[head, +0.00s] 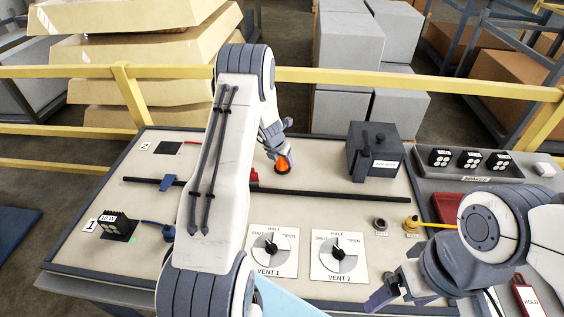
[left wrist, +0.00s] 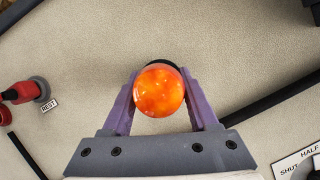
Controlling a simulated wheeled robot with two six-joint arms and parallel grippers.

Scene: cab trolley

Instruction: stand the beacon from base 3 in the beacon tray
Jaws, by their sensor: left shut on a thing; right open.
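The orange beacon (head: 283,166) is between the fingers of my left gripper (head: 277,140), over the panel's middle. The left wrist view shows the round beacon (left wrist: 158,90) from above, gripped by both purple fingers, with a dark ring partly showing behind it. Whether it touches the panel I cannot tell. I cannot read a label for base 3; my left arm hides part of the panel. My right gripper (head: 388,292) is open and empty at the front right. I cannot tell for certain which container is the beacon tray; a red tray (head: 448,208) shows at the right, partly hidden by my right arm.
A dark box with a lever (head: 374,152) stands right of the beacon. A long black rail (head: 335,195) runs in front of it. VENT 1 (head: 272,250) and VENT 2 (head: 338,255) dials lie nearer. A grey rack (head: 455,174) holds several black blocks. A yellow railing (head: 420,84) crosses behind.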

